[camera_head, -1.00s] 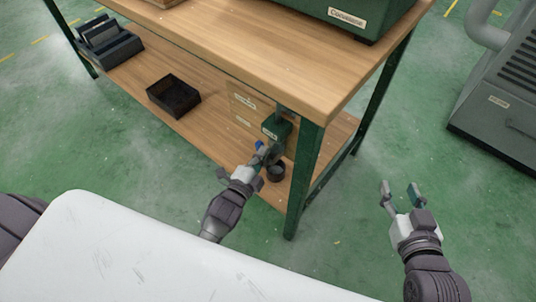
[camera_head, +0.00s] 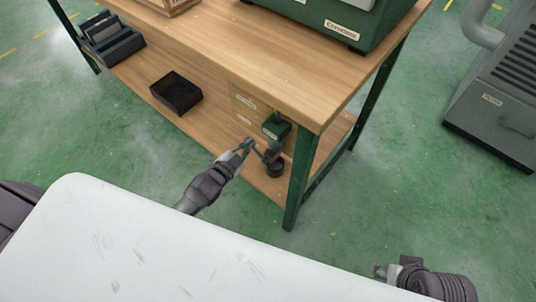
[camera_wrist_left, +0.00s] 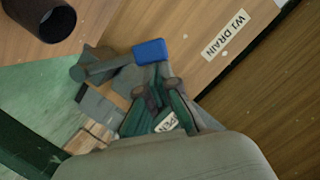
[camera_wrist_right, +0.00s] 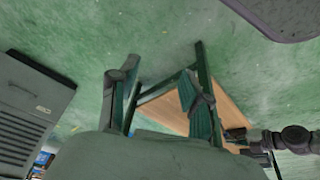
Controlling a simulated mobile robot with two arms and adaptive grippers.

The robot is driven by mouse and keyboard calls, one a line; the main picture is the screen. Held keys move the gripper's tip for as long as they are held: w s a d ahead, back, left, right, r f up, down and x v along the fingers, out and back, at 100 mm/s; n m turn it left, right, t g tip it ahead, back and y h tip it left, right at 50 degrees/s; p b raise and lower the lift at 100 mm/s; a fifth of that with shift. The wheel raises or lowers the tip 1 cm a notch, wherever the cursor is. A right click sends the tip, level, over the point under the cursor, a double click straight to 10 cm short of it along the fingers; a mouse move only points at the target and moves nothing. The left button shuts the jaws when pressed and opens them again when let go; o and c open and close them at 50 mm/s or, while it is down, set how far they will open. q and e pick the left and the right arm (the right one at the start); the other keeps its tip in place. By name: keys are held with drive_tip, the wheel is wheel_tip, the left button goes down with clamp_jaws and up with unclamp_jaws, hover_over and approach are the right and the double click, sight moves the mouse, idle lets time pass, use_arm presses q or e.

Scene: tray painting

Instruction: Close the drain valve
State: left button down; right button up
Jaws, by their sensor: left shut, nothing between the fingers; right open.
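The drain valve sits on the lower shelf at the right end of the bench, under a green box (camera_head: 276,127). In the left wrist view its grey pipe (camera_wrist_left: 100,69) and blue handle (camera_wrist_left: 149,51) show just beyond my fingers. The handle's colour does not show in the head view. My left gripper (camera_head: 250,148) is shut and empty, close beside the valve; it also shows in the left wrist view (camera_wrist_left: 157,90). I cannot tell whether it touches the valve. A label ending in "PEN" (camera_wrist_left: 167,123) is partly hidden by my fingers. My right gripper (camera_head: 388,271) is open and empty, low over the floor.
A dark cup (camera_head: 275,169) stands below the valve. A "WJ DRAIN" label (camera_wrist_left: 228,35) is on the wooden panel beside it. The green bench leg (camera_head: 297,185) stands right of the valve. A black tray (camera_head: 176,93) lies on the shelf.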

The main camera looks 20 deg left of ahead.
use_arm(q)
drive_tip(key=a+f+n+b, duration=0.2)
drive_tip(key=f, duration=0.1)
drive_tip(key=w+a+f+n+h, duration=0.1)
drive_tip(key=shift+a+f+g+b, duration=0.1)
drive_tip(key=shift+f+g+b, duration=0.2)
drive_tip(key=shift+f+b, duration=0.1)
use_arm(e)
drive_tip(key=w+t, duration=0.1)
drive_tip(key=w+a, duration=0.1)
drive_tip(key=w, duration=0.1)
drive_tip(key=w+t, duration=0.1)
drive_tip(key=shift+w+a+f+t+y, duration=0.15)
drive_tip(key=shift+w+f+t+y, duration=0.15)
drive_tip(key=shift+f, duration=0.1)
use_arm(q)
drive_tip(key=shift+f, duration=0.1)
use_arm(e)
drive_tip(key=shift+s, duration=0.1)
